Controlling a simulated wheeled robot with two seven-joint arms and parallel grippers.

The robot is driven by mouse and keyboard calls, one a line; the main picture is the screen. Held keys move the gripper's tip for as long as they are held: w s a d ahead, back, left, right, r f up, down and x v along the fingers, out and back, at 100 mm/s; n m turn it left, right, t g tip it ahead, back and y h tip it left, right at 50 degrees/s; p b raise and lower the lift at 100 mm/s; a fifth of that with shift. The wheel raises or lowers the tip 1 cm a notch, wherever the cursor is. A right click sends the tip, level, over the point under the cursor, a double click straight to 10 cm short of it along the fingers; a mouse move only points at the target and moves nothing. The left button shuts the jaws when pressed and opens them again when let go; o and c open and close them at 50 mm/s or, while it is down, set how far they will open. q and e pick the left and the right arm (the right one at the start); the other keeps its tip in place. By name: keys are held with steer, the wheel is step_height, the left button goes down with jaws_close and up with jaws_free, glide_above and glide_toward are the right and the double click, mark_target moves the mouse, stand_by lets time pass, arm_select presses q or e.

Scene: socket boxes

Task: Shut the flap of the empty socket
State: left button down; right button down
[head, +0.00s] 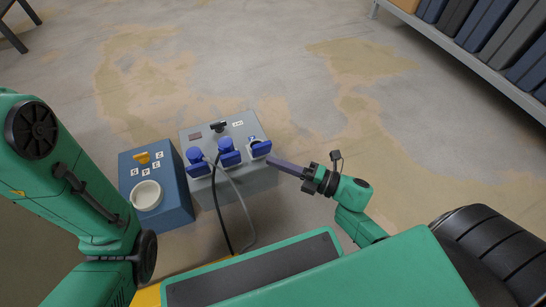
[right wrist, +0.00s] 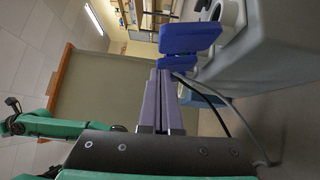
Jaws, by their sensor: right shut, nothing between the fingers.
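A grey socket box (head: 240,182) stands on the floor in the head view, with three blue flaps in a row on its top. The rightmost flap (head: 261,149) stands open, with a pale round socket rim partly visible behind it. The left flap (head: 198,162) and middle flap (head: 229,153) have cables near them. My right gripper (head: 271,160) is shut and empty, its fingertips close beside the rightmost flap. In the right wrist view the fingertips (right wrist: 161,74) lie just below a blue flap (right wrist: 190,38); I cannot tell if they touch. My left gripper is not in view.
A blue box (head: 170,206) with a white round socket (head: 147,195) and an orange switch (head: 143,157) stands left of the grey box. A black cable (head: 220,211) and a grey cable (head: 242,203) hang down the front. Floor behind is clear; a shelf (head: 470,62) stands back right.

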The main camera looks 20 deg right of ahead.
mark_target(259, 147)
steer(key=w+b, duration=0.1)
steer(key=w, duration=0.2)
steer(key=shift+r, duration=0.1)
steer(key=shift+w+r+p, duration=0.1)
steer(key=shift+r+p, duration=0.1)
steer(key=shift+p, duration=0.35)
steer(key=shift+w+m+p, duration=0.1)
steer(key=shift+m+p, duration=0.2)
steer(key=shift+p, duration=0.2)
